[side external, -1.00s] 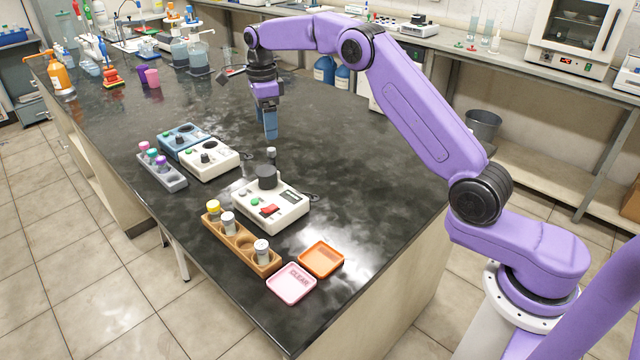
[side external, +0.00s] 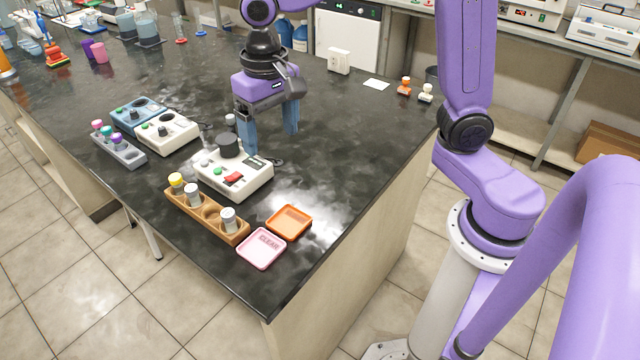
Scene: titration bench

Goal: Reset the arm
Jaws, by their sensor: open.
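My gripper (side external: 270,128) has a purple body and two blue fingers. It points down over the dark bench top, just behind the white device with the dark round knob (side external: 228,145). The fingers are spread apart. No object shows between them. The left finger stands close to the device's back edge in the picture; I cannot tell whether it touches. A small grey-capped vial (side external: 230,119) stands just left of the fingers.
A wooden rack (side external: 208,214) with several vials is at the front, beside a pink tray (side external: 261,249) and an orange tray (side external: 289,222). Two more devices (side external: 167,132) and a grey rack (side external: 119,151) stand left. The bench right of my gripper is mostly clear.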

